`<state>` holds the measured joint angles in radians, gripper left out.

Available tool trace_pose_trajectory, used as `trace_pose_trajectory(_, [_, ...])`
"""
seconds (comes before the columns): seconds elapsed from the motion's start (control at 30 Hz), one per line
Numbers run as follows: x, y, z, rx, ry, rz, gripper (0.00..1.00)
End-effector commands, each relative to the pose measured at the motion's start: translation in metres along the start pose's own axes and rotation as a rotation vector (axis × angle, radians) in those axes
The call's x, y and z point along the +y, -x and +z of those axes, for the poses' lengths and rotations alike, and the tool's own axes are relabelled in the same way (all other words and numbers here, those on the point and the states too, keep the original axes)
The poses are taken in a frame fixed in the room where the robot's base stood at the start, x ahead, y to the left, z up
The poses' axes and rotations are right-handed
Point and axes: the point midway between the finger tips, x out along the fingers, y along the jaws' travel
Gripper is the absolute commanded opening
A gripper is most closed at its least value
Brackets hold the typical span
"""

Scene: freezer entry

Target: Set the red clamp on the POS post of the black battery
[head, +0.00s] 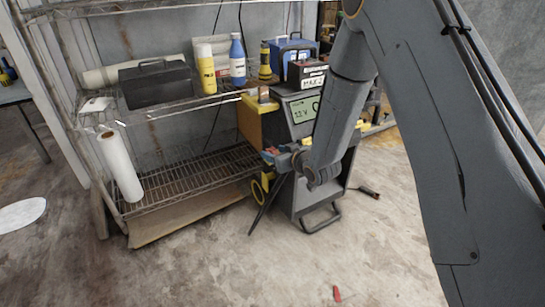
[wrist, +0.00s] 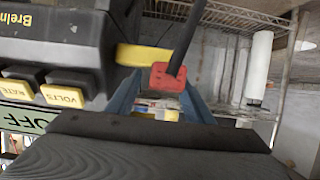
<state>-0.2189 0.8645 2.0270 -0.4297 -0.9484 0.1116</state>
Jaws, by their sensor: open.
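The red clamp (wrist: 168,77) hangs beside the charger, with a dark cable above it in the wrist view. It appears between or just beyond the tips of my open gripper (wrist: 160,98), and no grip on it shows. In the head view my gripper (head: 274,156) is low at the charger's left side, and the clamp is too small there to make out clearly. The battery is not seen in the wrist view.
The charger (head: 303,110) has a green display and a yellow side part (head: 258,119). The wire shelf (head: 190,175) holds a black toolbox (head: 155,84), a yellow bottle (head: 206,70) and a blue bottle (head: 237,60). A small red item (head: 337,293) lies on the open floor.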

Motion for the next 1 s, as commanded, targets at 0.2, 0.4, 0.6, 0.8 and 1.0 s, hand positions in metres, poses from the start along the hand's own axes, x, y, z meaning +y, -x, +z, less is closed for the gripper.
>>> trace_pose_trajectory(0.2, [0.0,-0.002,0.0,0.0,0.0,0.0,0.47])
trace_pose_trajectory(0.4, [0.0,-0.002,0.0,-0.001,0.0,0.0,0.18])
trace_pose_trajectory(0.6, [0.0,-0.002,-0.001,0.0,0.0,0.0,0.0])
trace_pose_trajectory(0.8, [0.0,0.0,-0.004,0.001,0.0,0.0,0.0])
trace_pose_trajectory(1.0, [0.0,0.012,-0.033,0.003,0.001,0.0,0.0])
